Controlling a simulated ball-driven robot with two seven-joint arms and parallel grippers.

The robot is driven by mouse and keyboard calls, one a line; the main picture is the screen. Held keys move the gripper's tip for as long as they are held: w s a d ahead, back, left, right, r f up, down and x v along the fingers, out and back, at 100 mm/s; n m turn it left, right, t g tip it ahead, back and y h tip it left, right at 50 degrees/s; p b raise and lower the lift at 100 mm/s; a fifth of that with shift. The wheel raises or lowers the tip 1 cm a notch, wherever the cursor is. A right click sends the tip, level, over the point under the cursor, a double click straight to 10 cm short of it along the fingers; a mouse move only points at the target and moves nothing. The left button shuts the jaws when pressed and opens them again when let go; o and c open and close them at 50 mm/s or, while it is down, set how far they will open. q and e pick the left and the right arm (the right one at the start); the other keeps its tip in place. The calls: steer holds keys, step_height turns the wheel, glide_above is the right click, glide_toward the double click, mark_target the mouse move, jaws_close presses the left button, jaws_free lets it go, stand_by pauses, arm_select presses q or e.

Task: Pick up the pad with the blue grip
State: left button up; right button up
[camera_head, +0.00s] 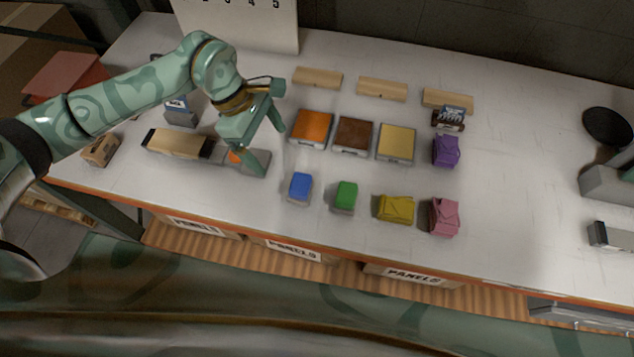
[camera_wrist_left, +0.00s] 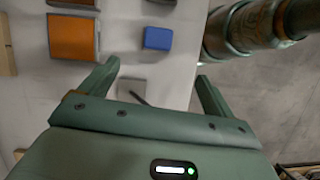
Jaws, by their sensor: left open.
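The pad with the blue grip (camera_head: 299,187) lies on the white table, leftmost in the front row of small coloured pads. It also shows in the left wrist view (camera_wrist_left: 158,39), beyond the fingertips and roughly in line with the gap between them. My left gripper (camera_head: 269,150) is open and empty, up and left of the blue pad in the head view and apart from it. Its two fingers also show in the left wrist view (camera_wrist_left: 158,72). My right gripper is not in view.
Green (camera_head: 346,196), yellow (camera_head: 396,208) and pink (camera_head: 445,217) pads lie right of the blue one. Behind are orange (camera_head: 312,128), brown (camera_head: 353,136) and tan (camera_head: 397,143) square blocks. A wood-topped tool (camera_head: 178,143) lies left. The table's right-middle is clear.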

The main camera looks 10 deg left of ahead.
arm_select(q)
steer(key=n, duration=0.1)
glide_toward(298, 182)
steer(key=x, duration=0.5)
steer(key=shift+w+d+f, duration=0.1)
steer(key=shift+d+f, duration=0.05)
steer(key=shift+f, duration=0.25)
steer(key=x, duration=0.5)
steer(key=shift+d+f, duration=0.1)
steer(key=shift+f, duration=0.2)
steer(key=c, duration=1.1)
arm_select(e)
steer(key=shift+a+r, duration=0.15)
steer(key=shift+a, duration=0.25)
